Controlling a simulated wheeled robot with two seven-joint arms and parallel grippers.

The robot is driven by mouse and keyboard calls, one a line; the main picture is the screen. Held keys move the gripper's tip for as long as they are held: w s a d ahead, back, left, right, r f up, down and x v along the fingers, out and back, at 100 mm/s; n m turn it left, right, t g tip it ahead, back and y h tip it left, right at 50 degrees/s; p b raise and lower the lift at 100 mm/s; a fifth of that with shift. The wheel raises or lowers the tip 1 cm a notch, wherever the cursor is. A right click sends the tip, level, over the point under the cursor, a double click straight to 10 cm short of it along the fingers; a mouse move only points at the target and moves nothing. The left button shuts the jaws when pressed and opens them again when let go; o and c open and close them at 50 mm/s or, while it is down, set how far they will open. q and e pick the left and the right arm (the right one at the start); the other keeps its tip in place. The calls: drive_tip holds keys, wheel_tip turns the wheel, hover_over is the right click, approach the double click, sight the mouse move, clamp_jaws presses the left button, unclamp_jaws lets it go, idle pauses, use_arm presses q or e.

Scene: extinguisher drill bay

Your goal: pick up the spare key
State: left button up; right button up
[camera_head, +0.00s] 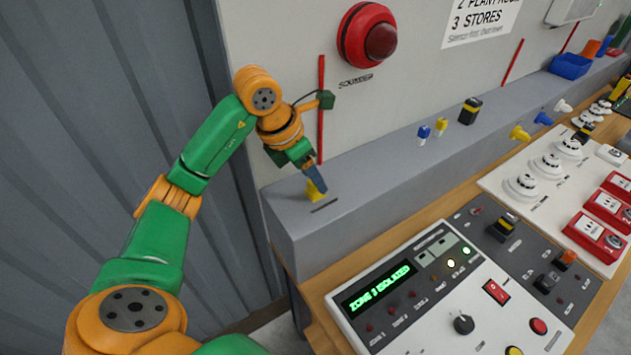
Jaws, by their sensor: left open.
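My left gripper (315,179) reaches down over the left end of the grey ledge, its jaws open. A small yellow piece (316,191), which looks like the spare key's head, is right at the fingertips, above a dark label or slot on the ledge. The fingers partly cover it, and I cannot tell whether it lies between them or just beside them. My right gripper is not in view.
The grey ledge (375,165) carries a small blue piece (424,132), a yellow piece (441,126) and a black-and-yellow block (470,110). A red sounder (368,35) is on the wall behind.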

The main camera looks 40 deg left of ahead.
use_arm(q)
drive_tip(key=shift+x, duration=1.2)
clamp_jaws()
